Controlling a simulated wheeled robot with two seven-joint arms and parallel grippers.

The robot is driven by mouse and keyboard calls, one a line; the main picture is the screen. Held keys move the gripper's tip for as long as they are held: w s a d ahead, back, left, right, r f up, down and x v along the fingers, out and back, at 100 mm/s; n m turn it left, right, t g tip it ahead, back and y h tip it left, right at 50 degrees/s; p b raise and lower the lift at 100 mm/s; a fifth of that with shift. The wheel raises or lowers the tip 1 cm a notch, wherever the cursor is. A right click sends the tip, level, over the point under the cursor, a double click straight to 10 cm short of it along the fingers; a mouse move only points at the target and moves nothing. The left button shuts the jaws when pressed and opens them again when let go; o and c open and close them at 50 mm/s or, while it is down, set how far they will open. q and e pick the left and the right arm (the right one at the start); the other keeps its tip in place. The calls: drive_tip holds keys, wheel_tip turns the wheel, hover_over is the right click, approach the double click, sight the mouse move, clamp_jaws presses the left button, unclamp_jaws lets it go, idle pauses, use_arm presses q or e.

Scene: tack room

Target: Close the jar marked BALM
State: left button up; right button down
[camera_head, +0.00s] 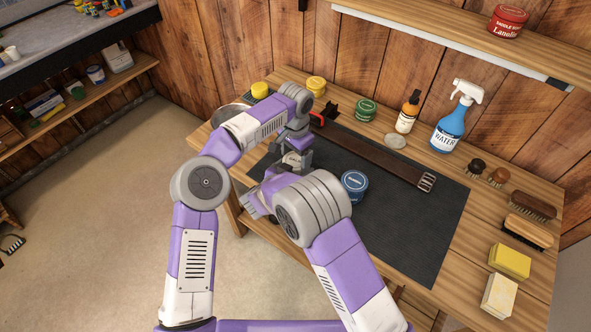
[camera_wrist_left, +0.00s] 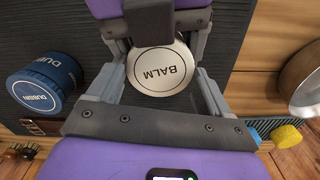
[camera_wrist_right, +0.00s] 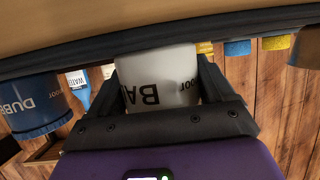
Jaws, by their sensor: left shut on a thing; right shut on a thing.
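The jar marked BALM (camera_wrist_right: 158,85) is a white pot with dark lettering, held between the fingers of my right gripper (camera_wrist_right: 160,95). Its silver lid (camera_wrist_left: 160,72) with a white BALM label shows face-on in the left wrist view, between the fingers of my left gripper (camera_wrist_left: 160,90). My left gripper is shut on the lid, and my right gripper is shut on the pot. In the head view both grippers meet over the left part of the dark mat, and my arms hide most of the jar. I cannot tell whether the lid is seated on the pot.
A blue DUBBIN jar (camera_head: 354,186) stands close by on the dark mat (camera_head: 410,230). A brown strap (camera_head: 380,155) lies behind it. Tins, a spray bottle (camera_head: 456,120), brushes (camera_head: 528,232) and sponges (camera_head: 509,261) line the back and right. The mat's front right is clear.

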use_arm(q)
drive_tip(key=shift+m, duration=0.7)
drive_tip(key=o, duration=1.1)
drive_tip(key=shift+r, duration=6)
use_arm(e)
unclamp_jaws()
use_arm(q)
wheel_tip(320, 180, up, 10)
drive_tip(key=f+p, duration=0.1)
drive_tip(key=p, duration=0.9)
hover_over(295, 160)
drive_tip(key=shift+s+r, duration=0.1)
drive_tip(key=shift+r, duration=0.15)
use_arm(e)
wheel_tip(295, 160, up, 10)
drive_tip(key=shift+r, duration=0.1)
use_arm(q)
drive_tip(key=shift+b, duration=0.3)
